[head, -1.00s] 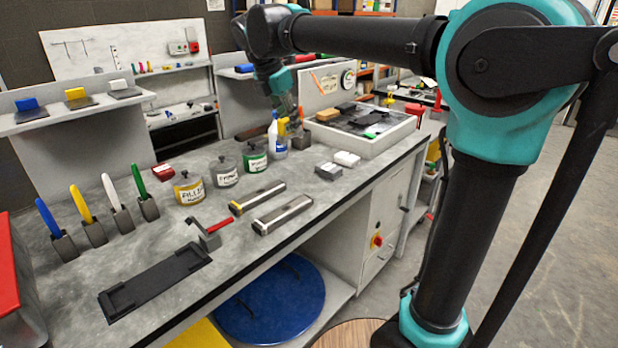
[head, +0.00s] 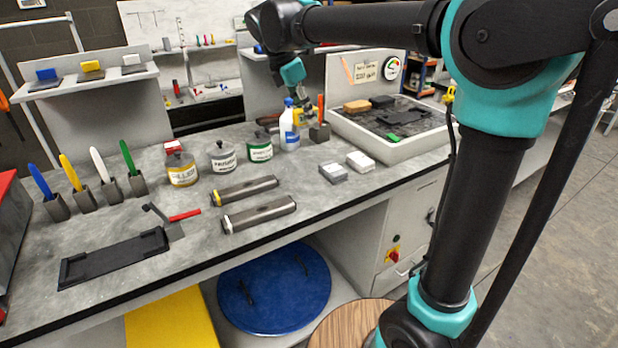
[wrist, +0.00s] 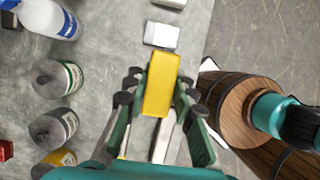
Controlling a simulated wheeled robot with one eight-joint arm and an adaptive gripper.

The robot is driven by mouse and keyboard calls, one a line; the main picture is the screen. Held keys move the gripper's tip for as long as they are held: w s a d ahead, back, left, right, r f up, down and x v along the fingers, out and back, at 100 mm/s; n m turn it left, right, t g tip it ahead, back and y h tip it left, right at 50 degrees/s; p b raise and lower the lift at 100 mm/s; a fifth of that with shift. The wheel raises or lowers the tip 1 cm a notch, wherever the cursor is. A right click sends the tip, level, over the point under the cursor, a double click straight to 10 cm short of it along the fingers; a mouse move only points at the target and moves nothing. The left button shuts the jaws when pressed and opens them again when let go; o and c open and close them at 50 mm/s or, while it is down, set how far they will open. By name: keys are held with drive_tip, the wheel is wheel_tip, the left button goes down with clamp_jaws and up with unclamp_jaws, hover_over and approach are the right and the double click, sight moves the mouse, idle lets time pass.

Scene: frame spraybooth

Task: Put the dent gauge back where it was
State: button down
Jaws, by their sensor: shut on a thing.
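My gripper (wrist: 158,105) is shut on a yellow block (wrist: 161,83), with a dark finger on each side. The block has no readable mark; it is the only thing held, and I take it for the dent gauge. In the head view my gripper (head: 305,108) hangs over the bench by the white and blue bottle, partly hidden behind it and my wrist. From above, the wrist view shows the block over the bench, near small white blocks. No empty spot is clearly marked for it.
The white and blue bottle (head: 289,128) and the labelled tins (head: 260,147) stand near my gripper. A grey-white tray (head: 395,150) holds dark pads at right. Two long sanding blocks (head: 258,214) and small boxes (head: 360,161) lie in front. A wooden round top (head: 350,325) stands below.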

wheel_tip(320, 180, down, 19)
drive_tip(key=shift+r, duration=0.15)
idle(0.5)
drive_tip(key=c, duration=1.3)
unclamp_jaws()
drive_tip(key=shift+o, duration=0.2)
drive_tip(key=v, duration=1.2)
drive_tip(key=s+d+f+m+y, duration=0.1)
drive_tip(key=s+d+f+m, duration=0.1)
drive_tip(key=d+f+m, duration=0.6)
drive_tip(key=s+d+f+m+t+y, duration=0.1)
drive_tip(key=s+d+f+m, duration=0.6)
drive_tip(key=d+m, duration=0.1)
drive_tip(key=s+d+f+m+y, duration=0.1)
drive_tip(key=s+d+f+m, duration=0.6)
drive_tip(key=d, duration=0.4)
drive_tip(key=shift+s+m+t+y, duration=0.3)
drive_tip(key=shift+s+m+t, duration=0.1)
drive_tip(key=shift+m, duration=0.5)
